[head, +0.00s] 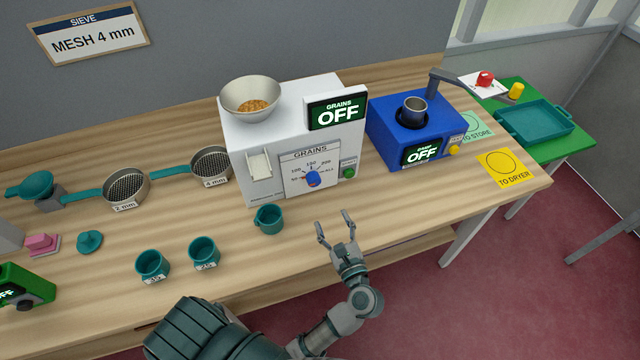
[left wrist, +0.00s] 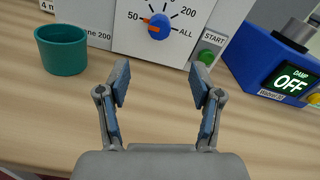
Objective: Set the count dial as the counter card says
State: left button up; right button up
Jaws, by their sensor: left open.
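The count dial is a blue knob (head: 312,179) on the front of the white grain counter (head: 236,150). In the left wrist view the knob (left wrist: 159,27) has an orange pointer aimed left, at about the 50 mark; ALL is at the right of the scale. My left gripper (head: 334,222) is open and empty, in front of the counter, below and right of the dial. In the left wrist view its fingers (left wrist: 160,78) stand apart below the knob, not touching it. My right gripper is out of view.
A green START button (head: 348,171) sits right of the dial. A teal cup (head: 268,219) stands before the counter at left. The blue damp unit (head: 392,130) is to the right. Both displays read OFF. Two cups and sieves lie left; bench at the gripper is clear.

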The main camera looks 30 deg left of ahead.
aim_at(315, 184)
pick_arm(q)
jog(key=p+x, duration=0.1)
jog(key=x, duration=1.2)
jog(key=shift+s+p, duration=0.15)
jog(key=shift+p, duration=0.2)
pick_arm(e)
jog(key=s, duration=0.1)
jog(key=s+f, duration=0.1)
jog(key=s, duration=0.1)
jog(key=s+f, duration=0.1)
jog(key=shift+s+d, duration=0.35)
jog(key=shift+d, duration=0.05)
pick_arm(q)
jog(key=c, duration=1.1)
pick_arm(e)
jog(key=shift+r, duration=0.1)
